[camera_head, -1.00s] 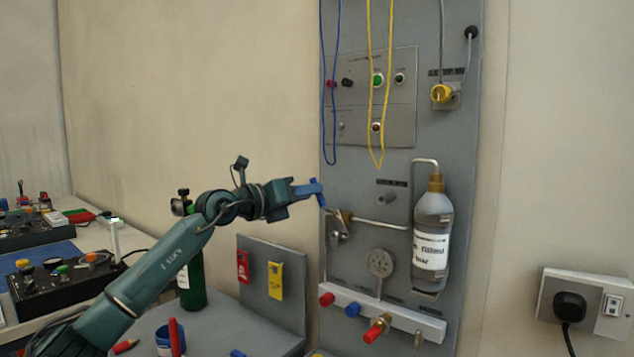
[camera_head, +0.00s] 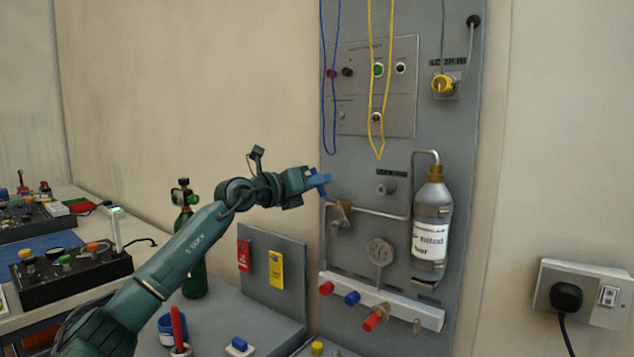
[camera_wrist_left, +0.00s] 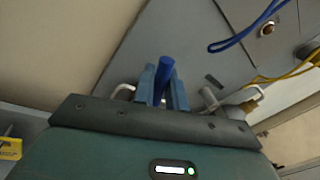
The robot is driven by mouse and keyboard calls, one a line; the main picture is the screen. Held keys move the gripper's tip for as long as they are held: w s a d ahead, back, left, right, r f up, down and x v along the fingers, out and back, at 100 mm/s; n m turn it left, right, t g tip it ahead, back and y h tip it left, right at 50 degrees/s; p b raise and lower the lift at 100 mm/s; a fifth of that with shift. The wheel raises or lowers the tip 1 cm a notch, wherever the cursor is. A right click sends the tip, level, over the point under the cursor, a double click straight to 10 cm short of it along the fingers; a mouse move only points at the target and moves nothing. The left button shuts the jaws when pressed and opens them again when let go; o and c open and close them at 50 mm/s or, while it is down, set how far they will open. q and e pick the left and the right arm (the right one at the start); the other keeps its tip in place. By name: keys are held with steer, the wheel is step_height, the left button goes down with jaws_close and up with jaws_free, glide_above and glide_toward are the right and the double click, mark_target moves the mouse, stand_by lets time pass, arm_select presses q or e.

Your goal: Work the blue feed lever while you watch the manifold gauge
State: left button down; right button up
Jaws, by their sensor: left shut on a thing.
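The blue feed lever (camera_wrist_left: 165,72) stands between the two blue-grey fingers of my left gripper (camera_wrist_left: 162,88) in the left wrist view. My left gripper (camera_head: 318,182) is shut on it near the left edge of the grey panel in the head view. The fingers hide much of the lever there. A pale round gauge (camera_head: 380,251) sits on the panel, below and right of my gripper, above the manifold bar (camera_head: 405,312). Its reading is too small to tell. My right gripper is not in view.
A grey bottle (camera_head: 432,212) hangs on the panel (camera_head: 460,150), right of the gauge. Blue (camera_head: 335,110) and yellow (camera_head: 384,120) cords hang above. A green cylinder (camera_head: 194,267) stands behind my left arm. A bench with control boxes (camera_head: 75,275) is at left.

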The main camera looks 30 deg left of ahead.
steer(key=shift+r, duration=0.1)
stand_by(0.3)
arm_select(q)
steer(key=shift+d+r+m+p, duration=0.55)
steer(key=shift+m+p, duration=0.35)
steer(key=shift+p, duration=0.25)
steer(key=d+m, duration=0.1)
steer(key=d+m+g+p, duration=0.1)
steer(key=m, duration=0.1)
steer(key=shift+s+d+f+y, duration=0.1)
steer(key=shift+s+f+y, duration=0.1)
steer(key=shift+y, duration=0.1)
steer(key=c, duration=1.5)
jaws_free()
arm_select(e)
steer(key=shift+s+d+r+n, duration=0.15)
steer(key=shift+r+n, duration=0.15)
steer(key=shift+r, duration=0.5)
